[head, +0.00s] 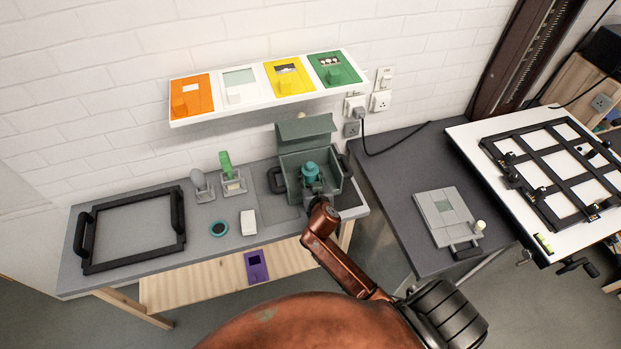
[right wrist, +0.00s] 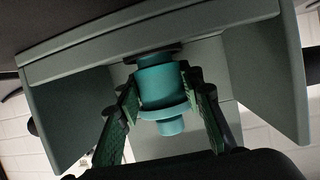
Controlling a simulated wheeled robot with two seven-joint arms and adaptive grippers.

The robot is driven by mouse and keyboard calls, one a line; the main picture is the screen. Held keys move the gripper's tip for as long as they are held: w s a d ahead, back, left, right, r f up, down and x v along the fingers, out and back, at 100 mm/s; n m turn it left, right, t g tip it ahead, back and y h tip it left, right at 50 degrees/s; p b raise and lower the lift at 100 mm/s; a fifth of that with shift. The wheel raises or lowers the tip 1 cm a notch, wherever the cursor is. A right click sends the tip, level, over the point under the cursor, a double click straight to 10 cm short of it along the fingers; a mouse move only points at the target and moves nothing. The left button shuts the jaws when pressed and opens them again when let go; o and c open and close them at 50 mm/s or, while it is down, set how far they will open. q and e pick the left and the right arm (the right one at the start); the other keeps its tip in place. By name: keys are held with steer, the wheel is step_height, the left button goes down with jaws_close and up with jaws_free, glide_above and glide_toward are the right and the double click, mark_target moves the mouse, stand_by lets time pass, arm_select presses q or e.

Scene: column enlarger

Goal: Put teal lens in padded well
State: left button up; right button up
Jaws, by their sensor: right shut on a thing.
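The teal lens (head: 311,171) is inside the grey-green open-lidded case (head: 292,166) on the bench. My right gripper (head: 312,186) reaches in from the front and is shut on it. In the right wrist view the lens (right wrist: 162,82) is held between two green-padded fingers, its narrow end toward the camera. A dark surface lies against its far end; I cannot tell whether the lens rests on it or hangs just off it. No padded well can be made out clearly inside the case; the lens and gripper cover its middle. My left gripper is not in view.
The case lid (head: 305,128) stands open at the back, with side walls close around the gripper. A shelf (head: 268,92) hangs above.

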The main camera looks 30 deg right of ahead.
steer(key=shift+f, duration=0.55)
steer(key=shift+f, duration=0.1)
